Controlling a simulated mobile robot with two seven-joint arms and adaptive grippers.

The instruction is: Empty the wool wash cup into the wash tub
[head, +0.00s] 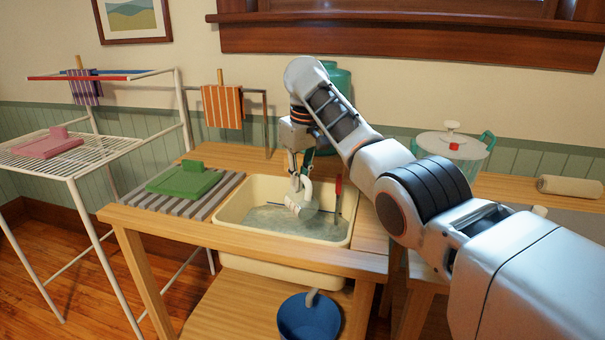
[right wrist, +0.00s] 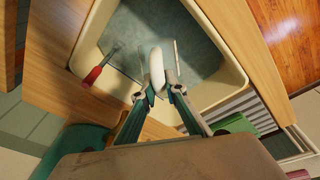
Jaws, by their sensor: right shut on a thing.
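The cream wash tub (head: 228,206) is set into the wooden bench and holds grey-green water (head: 268,218). Its rim also shows in the right wrist view (right wrist: 240,85). My right gripper (head: 297,178) reaches down over the tub. It is shut on the white handle of the pale wash cup (head: 301,207), which looks tilted inside the tub opening, low over the water. In the right wrist view the handle (right wrist: 157,72) sits between the fingertips (right wrist: 163,93). The cup's inside is hidden, and I cannot tell whether it touches the water. My left gripper is not in view.
A red-handled tool (head: 338,188) leans in the tub's right side. A green block-handled board (head: 184,181) lies on the slatted grey rack left of the tub. A blue bucket (head: 309,318) stands below. A white drying rack (head: 100,172) is at left, a lidded clear pot (head: 452,148) at right.

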